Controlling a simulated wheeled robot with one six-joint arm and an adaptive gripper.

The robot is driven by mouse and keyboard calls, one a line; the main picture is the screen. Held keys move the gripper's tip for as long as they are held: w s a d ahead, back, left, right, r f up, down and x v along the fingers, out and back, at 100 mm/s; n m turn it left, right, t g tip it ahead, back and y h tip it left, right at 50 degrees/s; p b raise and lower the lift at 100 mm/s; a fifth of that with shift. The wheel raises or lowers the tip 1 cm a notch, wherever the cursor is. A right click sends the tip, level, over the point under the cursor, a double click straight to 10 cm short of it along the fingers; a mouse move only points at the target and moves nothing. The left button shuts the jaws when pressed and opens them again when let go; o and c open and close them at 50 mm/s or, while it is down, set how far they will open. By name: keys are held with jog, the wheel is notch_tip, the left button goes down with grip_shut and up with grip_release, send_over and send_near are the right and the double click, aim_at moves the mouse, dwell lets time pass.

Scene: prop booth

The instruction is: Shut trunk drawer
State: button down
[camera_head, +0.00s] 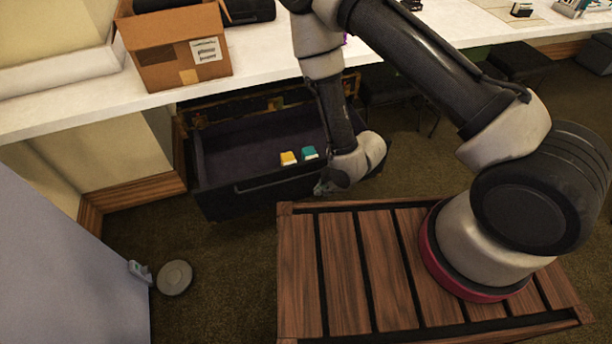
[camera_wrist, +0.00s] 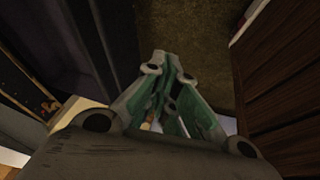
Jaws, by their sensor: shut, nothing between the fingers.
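The trunk drawer (camera_head: 232,203) is dark, with a bar handle (camera_head: 262,182) along its front. It stands pulled out from under the white counter, with its open inside showing. A yellow-and-white item (camera_head: 289,158) and a teal-and-white item (camera_head: 310,153) lie inside near the front right. My gripper (camera_head: 322,188) points down by the drawer's front right corner, partly hidden by my wrist. In the wrist view my gripper (camera_wrist: 173,62) is shut and empty, with the dark drawer wall (camera_wrist: 112,40) to its left. I cannot tell whether it touches the drawer.
A white counter (camera_head: 60,112) with an open cardboard box (camera_head: 180,75) runs above the drawer. A wood-slatted top (camera_head: 340,270) is close in front. A grey round disc (camera_head: 174,277) lies on the carpet at left. Dark stools (camera_head: 515,60) stand at the back right.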

jog(key=w+a+f+n+t+y, duration=0.1)
jog(key=w+a+f, duration=0.6)
jog(key=w+a, duration=0.1)
jog(key=shift+w+a+n+t+y, duration=0.2)
jog(key=shift+w+n+t+y, duration=0.1)
jog(key=shift+w, duration=0.55)
